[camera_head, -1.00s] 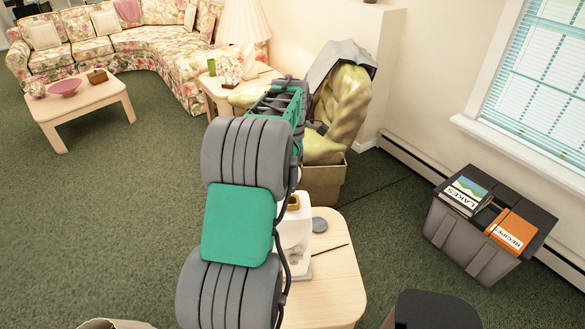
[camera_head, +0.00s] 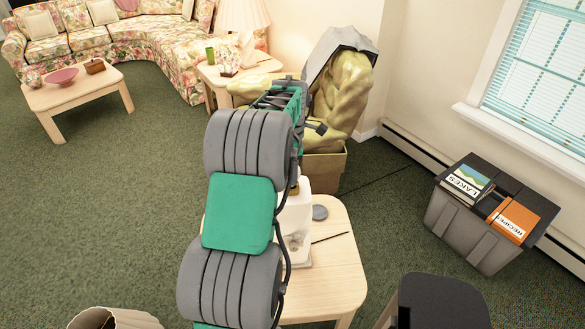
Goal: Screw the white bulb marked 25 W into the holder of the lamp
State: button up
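My arm (camera_head: 240,213) rises through the middle of the picture and covers much of the scene behind it. A white object with a pale base (camera_head: 294,222) stands on a small light wood table (camera_head: 335,275), partly behind my arm. I cannot tell whether it is the lamp of the task. No bulb marked 25 W and no lamp holder can be made out. A table lamp with a pleated cream shade (camera_head: 243,14) stands on a side table at the back.
A grey disc (camera_head: 320,213) and a thin dark stick (camera_head: 330,237) lie on the small table. Behind it is a box with a yellow-green bulky thing (camera_head: 343,95). A grey bin with books (camera_head: 480,225) stands right, a dark seat (camera_head: 440,300) lower right.

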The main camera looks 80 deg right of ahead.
jog(key=o, duration=1.3)
notch_tip(320, 180, up, 8)
jog(key=shift+f+b, duration=0.1)
jog(key=shift+b, duration=0.6)
